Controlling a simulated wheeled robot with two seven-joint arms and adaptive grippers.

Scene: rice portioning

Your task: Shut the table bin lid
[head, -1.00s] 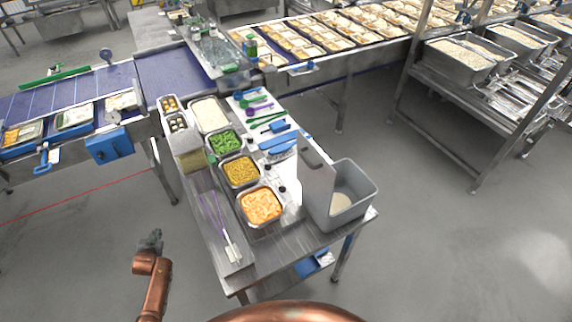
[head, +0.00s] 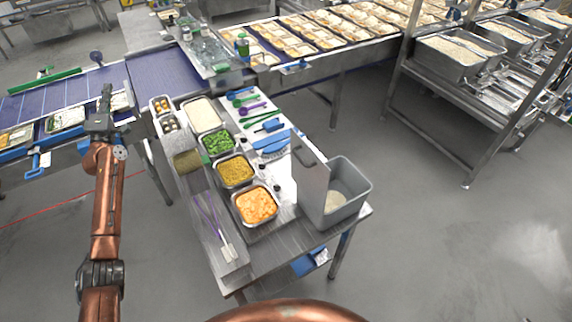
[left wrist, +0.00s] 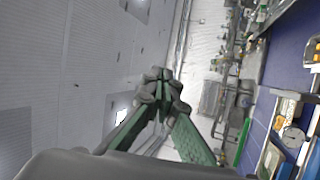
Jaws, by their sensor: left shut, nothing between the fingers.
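The table bin (head: 347,205) is a grey open-topped tub at the front right of the steel table, with some pale stuff inside. Its lid (head: 311,175) stands upright along the bin's left side, so the bin is open. My left gripper (head: 106,92) is raised at the left, over the blue conveyor's trays, far from the bin. In the left wrist view its green fingers (left wrist: 165,80) meet at the tips and hold nothing. My right gripper is not in view.
The steel table (head: 290,235) bears food pans, such as orange pieces (head: 255,205), yellow corn (head: 236,170) and green vegetables (head: 217,142), left of the bin. Utensils (head: 262,118) lie behind. A steel rack (head: 470,110) stands at the right, with clear floor between.

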